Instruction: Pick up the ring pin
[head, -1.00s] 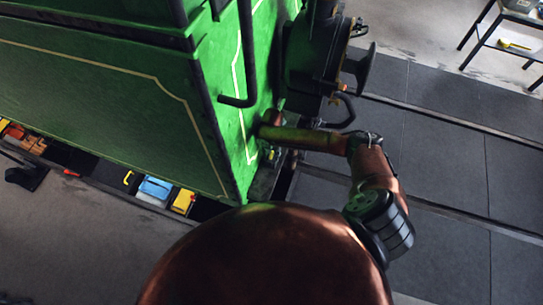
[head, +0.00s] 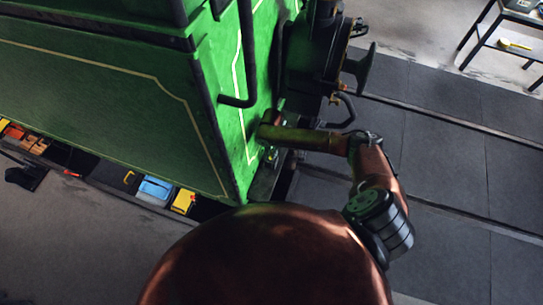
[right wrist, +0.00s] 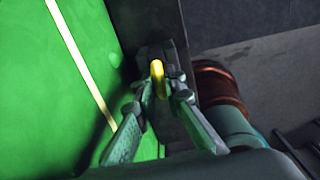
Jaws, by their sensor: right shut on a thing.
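The ring pin (right wrist: 157,75) shows in the right wrist view as a yellow ring standing between the fingertips of my right gripper (right wrist: 159,96). The fingers are closed in on it from both sides, and the part they hold is hidden. The ring is at a dark grey block beside the green tram wall; I cannot tell whether the pin is still seated there. In the head view my right gripper (head: 270,155) is small and mostly hidden under my forearm, close to the tram's corner. My left gripper is not in view.
The green tram side (head: 110,110) stands close beside my right gripper. A dark round buffer (head: 367,68) projects above my forearm. Coloured boxes, one blue (head: 155,187), lie along the tram's lower edge. A small table (head: 512,45) stands at upper right. The dark floor at right is clear.

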